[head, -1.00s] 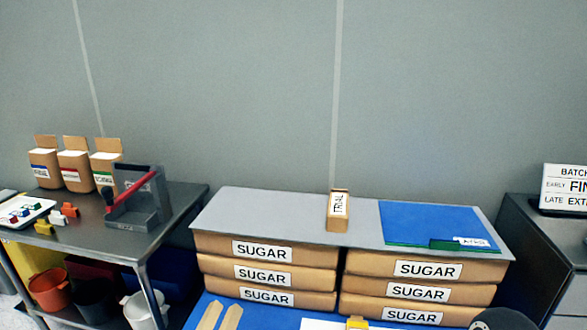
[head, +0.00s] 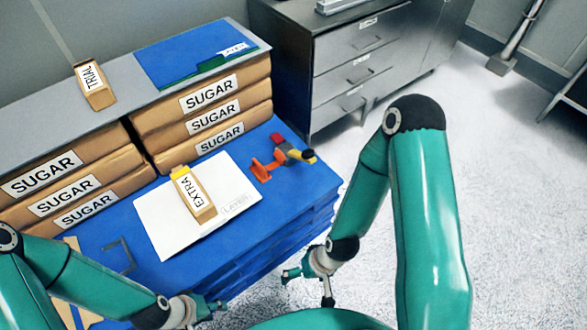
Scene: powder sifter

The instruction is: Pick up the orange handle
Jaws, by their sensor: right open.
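An orange handle (head: 262,168) lies on the blue surface right of the white board in the head view. It lies next to a tool with a black knob and a yellow part (head: 299,155), and a red piece (head: 277,140) is behind it; I cannot tell whether they are joined. My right gripper (head: 307,288) is open and empty, below and to the right of the handle, beyond the front edge of the blue stack. My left gripper (head: 214,304) is at the bottom, left of the right one, well apart from the handle; its jaws are too small to read.
A box labelled EXTRA (head: 196,196) with a yellow clip lies on the white board (head: 160,222). SUGAR sacks (head: 212,92) are stacked behind, under a grey shelf with a TRIAL box (head: 93,84). A grey bracket (head: 120,254) and wooden sticks lie left. A drawer cabinet (head: 355,70) stands behind right.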

